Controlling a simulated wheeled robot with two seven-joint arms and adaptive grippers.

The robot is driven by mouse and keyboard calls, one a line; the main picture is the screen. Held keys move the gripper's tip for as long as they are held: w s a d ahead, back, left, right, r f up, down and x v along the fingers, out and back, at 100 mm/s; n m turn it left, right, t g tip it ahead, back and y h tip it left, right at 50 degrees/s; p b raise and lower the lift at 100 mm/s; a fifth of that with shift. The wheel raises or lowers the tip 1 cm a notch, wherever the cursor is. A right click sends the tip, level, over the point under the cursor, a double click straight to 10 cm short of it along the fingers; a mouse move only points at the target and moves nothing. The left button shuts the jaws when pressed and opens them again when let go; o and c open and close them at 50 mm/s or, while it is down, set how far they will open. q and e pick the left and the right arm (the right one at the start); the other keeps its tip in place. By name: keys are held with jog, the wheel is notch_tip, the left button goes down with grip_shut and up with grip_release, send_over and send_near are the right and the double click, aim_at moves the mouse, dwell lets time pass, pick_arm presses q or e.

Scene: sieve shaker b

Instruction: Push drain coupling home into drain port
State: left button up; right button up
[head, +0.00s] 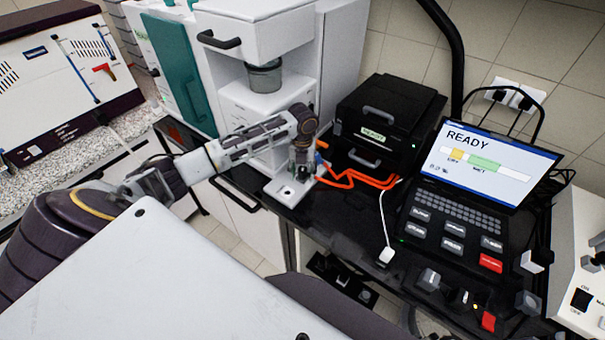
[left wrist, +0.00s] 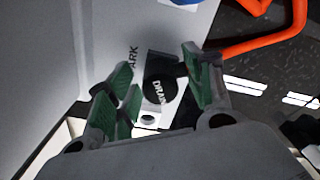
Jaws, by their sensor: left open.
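My left gripper (head: 302,174) is over a small white plate (head: 284,190) at the front of the white shaker cabinet. In the left wrist view its green-padded jaws (left wrist: 158,88) are open. How far the coupling is seated does not show.
Orange hoses (head: 355,180) run from beside the gripper toward a black box (head: 387,125). A laptop reading READY (head: 490,165) stands to the right. A white cable with a plug (head: 386,254) lies on the black bench top. The shaker cabinet (head: 260,90) rises behind the gripper.

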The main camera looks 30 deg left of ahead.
aim_at(303, 168)
dwell(0.9)
dwell(0.7)
pick_arm(q)
grip_shut()
jog(key=shift+r, duration=1.7)
jog(key=shift+r, duration=1.45)
jog(key=shift+r, duration=1.4)
jog(key=shift+a, duration=0.1)
